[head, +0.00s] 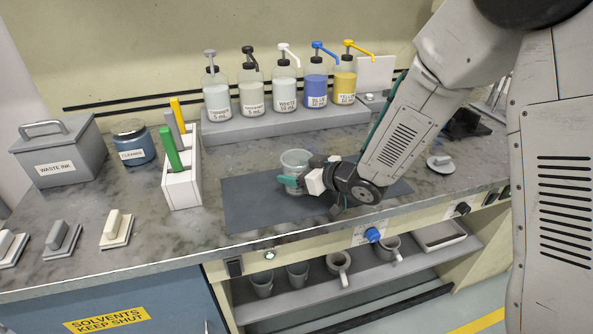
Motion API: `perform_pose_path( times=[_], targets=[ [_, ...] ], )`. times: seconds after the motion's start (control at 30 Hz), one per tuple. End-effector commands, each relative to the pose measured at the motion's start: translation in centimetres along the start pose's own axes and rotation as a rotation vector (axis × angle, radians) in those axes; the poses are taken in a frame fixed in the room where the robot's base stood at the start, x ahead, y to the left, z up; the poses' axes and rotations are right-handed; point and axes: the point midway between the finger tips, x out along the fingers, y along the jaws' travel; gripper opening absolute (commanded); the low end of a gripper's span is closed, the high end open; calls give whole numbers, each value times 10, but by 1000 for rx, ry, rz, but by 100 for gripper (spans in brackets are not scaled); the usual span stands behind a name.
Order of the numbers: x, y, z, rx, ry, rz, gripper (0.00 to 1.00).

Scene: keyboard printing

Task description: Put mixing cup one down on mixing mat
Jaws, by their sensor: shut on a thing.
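A clear mixing cup (295,160) is upright at the dark grey mixing mat (245,205), over its middle. My gripper (293,182) comes in from the right, low over the mat, and is shut on the cup. Its fingers and wrist hide part of the cup's lower right side. I cannot tell whether the cup's base touches the mat or is slightly above it. No label on the cup is readable.
Behind the mat, several pump bottles (285,88) stand on a grey ledge. Left are a white holder (183,188) with coloured handles, a cleaner jar (133,146) and a waste ink bin (62,150). Mugs (338,264) and cups sit on the shelf below. The mat's left part is clear.

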Motion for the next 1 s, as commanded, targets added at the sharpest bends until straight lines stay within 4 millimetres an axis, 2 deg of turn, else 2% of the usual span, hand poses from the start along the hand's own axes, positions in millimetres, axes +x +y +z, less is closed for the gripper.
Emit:
perform_pose_path(
  times=[0.3,0.33,0.4,0.77,0.87,1.0],
  targets=[
    [0,2,3,0,1,2,29],
    [0,2,2,0,2,3,78],
    [0,2,2,0,2,3,92],
    [-4,2,-2,-1,2,4,92],
    [-18,2,-2,-1,3,5,92],
    [-48,3,-2,-1,3,6,92]
  ],
)
